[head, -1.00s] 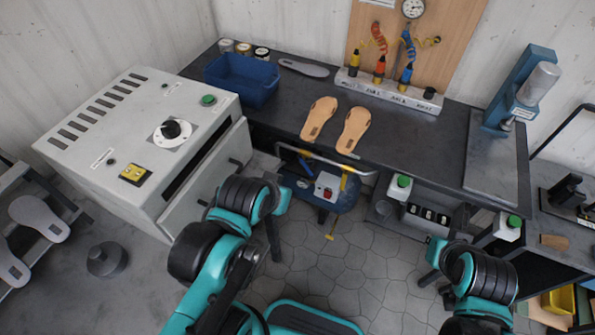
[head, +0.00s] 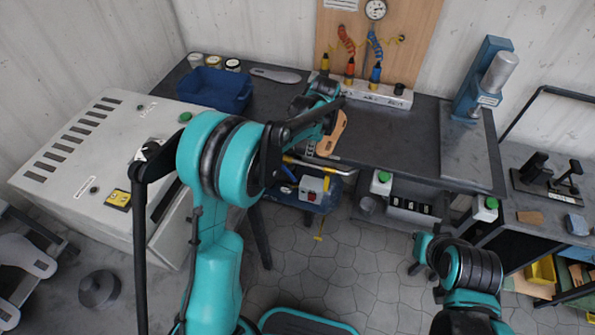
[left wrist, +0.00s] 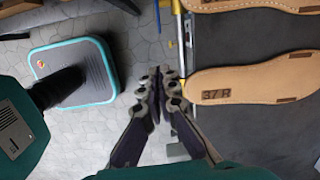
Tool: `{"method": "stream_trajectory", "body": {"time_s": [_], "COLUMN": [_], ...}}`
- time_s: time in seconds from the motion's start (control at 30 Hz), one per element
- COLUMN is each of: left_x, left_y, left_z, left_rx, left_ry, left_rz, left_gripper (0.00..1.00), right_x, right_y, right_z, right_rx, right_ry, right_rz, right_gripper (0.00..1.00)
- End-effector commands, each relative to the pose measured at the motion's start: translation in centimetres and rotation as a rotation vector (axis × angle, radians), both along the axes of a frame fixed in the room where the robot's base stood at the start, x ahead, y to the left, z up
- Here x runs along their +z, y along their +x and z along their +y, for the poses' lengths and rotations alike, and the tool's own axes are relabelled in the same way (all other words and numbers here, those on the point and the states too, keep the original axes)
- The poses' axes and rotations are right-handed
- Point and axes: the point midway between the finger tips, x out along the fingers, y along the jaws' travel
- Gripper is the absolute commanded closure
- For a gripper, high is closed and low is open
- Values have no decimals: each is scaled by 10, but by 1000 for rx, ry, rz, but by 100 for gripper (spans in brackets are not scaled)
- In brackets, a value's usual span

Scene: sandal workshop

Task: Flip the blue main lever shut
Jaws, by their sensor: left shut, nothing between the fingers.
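A slim blue lever (head: 290,173) shows under the bench's front edge in the head view, slanting beside the blue tank unit (head: 325,197). A yellow lever (head: 331,185) is to its right. A small blue part also shows beside the metal rail in the left wrist view (left wrist: 172,52); I cannot tell if it is the lever. My left gripper (left wrist: 156,75) is shut and empty in the left wrist view, its fingertips close to the rail, above the floor. In the head view my left arm hides much of the area.
Sandal soles (left wrist: 235,88) lie on the dark bench (head: 410,135). The metal rail (left wrist: 177,25) runs along the bench front. A grey cabinet (head: 75,165) stands at the left.

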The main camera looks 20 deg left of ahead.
Motion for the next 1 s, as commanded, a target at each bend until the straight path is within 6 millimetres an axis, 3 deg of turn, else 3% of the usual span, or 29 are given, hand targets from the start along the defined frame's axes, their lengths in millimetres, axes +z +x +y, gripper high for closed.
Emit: {"method": "stream_trajectory", "body": {"time_s": [0.37, 0.73, 1.0], "left_x": [-46, -124, -139], "left_y": [11, 11, 12], "left_z": [-1, 10, 39], "left_rx": [-87, -85, -84], "left_ry": [13, 13, 13], "left_rz": [46, 44, 42], "left_gripper": [100, 100, 100], "right_x": [-10, -38, -50], "right_y": [0, 0, 0], "right_z": [0, 0, 0], "right_rx": [0, 0, 0], "right_ry": [0, 0, 0], "right_rz": [0, 0, 0], "right_gripper": [100, 100, 100]}}
